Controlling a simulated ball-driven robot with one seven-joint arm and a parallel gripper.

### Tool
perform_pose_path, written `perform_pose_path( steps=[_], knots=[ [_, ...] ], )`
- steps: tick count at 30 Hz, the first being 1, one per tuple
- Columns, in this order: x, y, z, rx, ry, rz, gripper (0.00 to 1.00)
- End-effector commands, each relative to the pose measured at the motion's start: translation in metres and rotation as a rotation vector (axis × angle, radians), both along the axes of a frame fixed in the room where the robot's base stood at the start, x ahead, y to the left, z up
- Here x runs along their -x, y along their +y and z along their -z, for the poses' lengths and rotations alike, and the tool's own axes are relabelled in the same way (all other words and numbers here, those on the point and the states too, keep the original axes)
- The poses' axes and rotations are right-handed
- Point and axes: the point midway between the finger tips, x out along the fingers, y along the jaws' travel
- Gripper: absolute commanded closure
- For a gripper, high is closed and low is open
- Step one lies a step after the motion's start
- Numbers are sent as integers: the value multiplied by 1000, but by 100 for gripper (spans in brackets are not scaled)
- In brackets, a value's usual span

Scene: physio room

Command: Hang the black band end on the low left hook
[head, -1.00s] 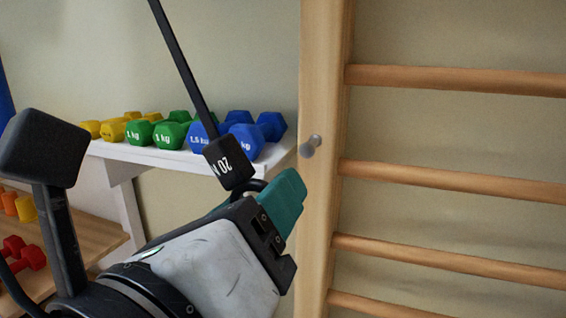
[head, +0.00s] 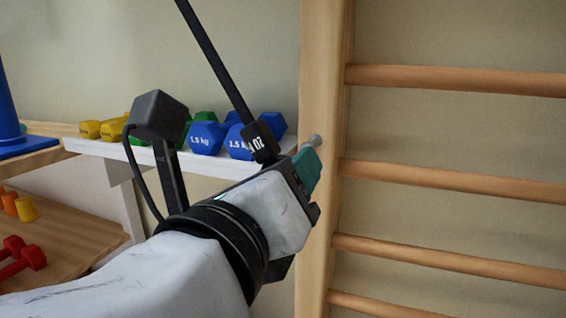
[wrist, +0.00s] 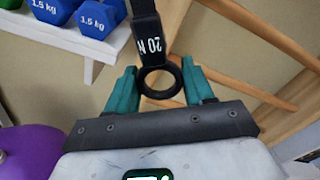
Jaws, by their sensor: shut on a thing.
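The black band (head: 215,62) runs down taut from the top of the head view to its black end block (head: 259,143), marked "20 N". The wrist view shows the block (wrist: 147,38) with a black ring (wrist: 160,94) below it, between the teal fingers. My gripper (head: 306,168) is shut on this band end. A grey metal hook (head: 315,140) sticks out of the wooden upright. In the head view its tip shows just above my teal finger, and its lower part is covered. I cannot tell whether ring and hook touch. The hook is not discernible in the wrist view.
The wooden wall bars' upright (head: 317,60) stands close to my gripper, with rungs (head: 450,178) to the right. A white shelf (head: 90,146) with blue, green and yellow dumbbells is behind my gripper on the left. A purple ball (wrist: 30,152) shows in the wrist view.

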Motion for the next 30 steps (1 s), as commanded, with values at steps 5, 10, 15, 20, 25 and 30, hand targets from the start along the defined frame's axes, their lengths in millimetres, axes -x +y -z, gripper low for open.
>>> perform_pose_path(
  steps=[5, 10, 15, 20, 25, 30],
  knots=[
    [-11, -6, 1, -1, 3, 4, 100],
    [-21, -9, 1, -1, 3, 4, 100],
    [-31, -13, 1, -1, 3, 4, 100],
    [-41, -16, 1, -1, 3, 4, 100],
    [-51, -20, 1, 0, 3, 4, 100],
    [-59, -23, 1, -1, 3, 4, 100]
  ],
)
